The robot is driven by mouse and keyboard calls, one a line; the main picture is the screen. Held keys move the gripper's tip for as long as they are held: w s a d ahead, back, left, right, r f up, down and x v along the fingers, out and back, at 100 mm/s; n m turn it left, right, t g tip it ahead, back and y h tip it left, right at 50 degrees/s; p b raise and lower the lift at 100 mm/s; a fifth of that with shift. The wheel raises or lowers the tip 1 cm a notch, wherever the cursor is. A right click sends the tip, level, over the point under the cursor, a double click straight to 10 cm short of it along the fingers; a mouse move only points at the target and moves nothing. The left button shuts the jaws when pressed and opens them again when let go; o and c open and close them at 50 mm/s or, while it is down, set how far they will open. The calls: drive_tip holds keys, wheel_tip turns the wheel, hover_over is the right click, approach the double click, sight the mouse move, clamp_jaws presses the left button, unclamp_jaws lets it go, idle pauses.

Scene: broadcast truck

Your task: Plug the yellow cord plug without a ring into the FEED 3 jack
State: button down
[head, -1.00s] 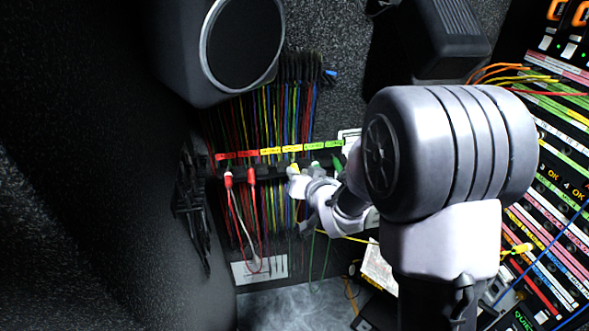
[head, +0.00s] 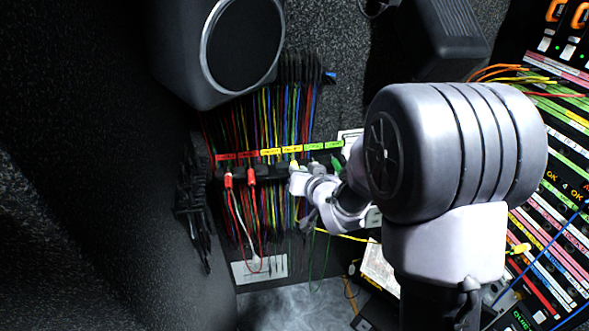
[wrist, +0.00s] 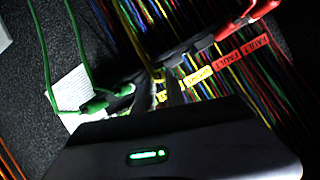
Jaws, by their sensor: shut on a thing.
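My gripper (head: 294,176) is at the patch strip (head: 272,172), below its yellow labels. In the wrist view my gripper (wrist: 165,88) is shut on a yellow plug (wrist: 160,86), mostly hidden between the dark fingers. A bit of this yellow plug (head: 293,164) shows in the head view just above the fingers, at the strip. I cannot tell whether it is in a jack or has a ring. Another yellow plug (head: 520,248) hangs at the right by the cassette rack. The label lettering is too small to pick out FEED 3.
Two red plugs (head: 228,179) (head: 251,174) sit in the strip left of my gripper. Green plugs (wrist: 95,104) (wrist: 124,89) sit close on its other side. Dense coloured cords run above and below the strip. A speaker (head: 240,45) overhangs at upper left.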

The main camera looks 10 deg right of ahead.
drive_tip(key=shift+r, duration=0.75)
drive_tip(key=shift+s+f, duration=0.1)
drive_tip(key=s+b, duration=0.1)
drive_tip(key=s, duration=0.1)
drive_tip(key=shift+s, duration=0.4)
